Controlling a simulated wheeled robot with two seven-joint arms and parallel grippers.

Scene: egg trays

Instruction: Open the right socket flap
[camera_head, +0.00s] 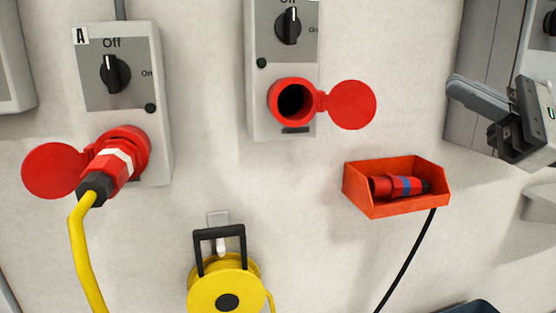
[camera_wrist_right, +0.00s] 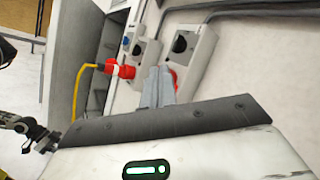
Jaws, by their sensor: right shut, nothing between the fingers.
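The right socket (camera_head: 293,102) is a red round socket on the lower part of the right grey switch box. Its red flap (camera_head: 350,104) stands swung out to the right, and the dark hole shows. My right gripper (camera_head: 470,97) is shut and empty, to the right of the flap and well apart from it in the head view. Its closed fingers (camera_wrist_right: 157,88) hide part of a red piece on a box in the right wrist view. A dark jointed part at the left edge of the right wrist view looks like my left gripper (camera_wrist_right: 38,135), too small to read.
The left switch box (camera_head: 158,80) has a red plug (camera_head: 112,165) with a yellow cable in its socket. An orange bin (camera_head: 400,205) on the wall holds a red and blue plug (camera_head: 402,187). A yellow cable reel (camera_head: 226,287) hangs below. Bare wall lies between flap and gripper.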

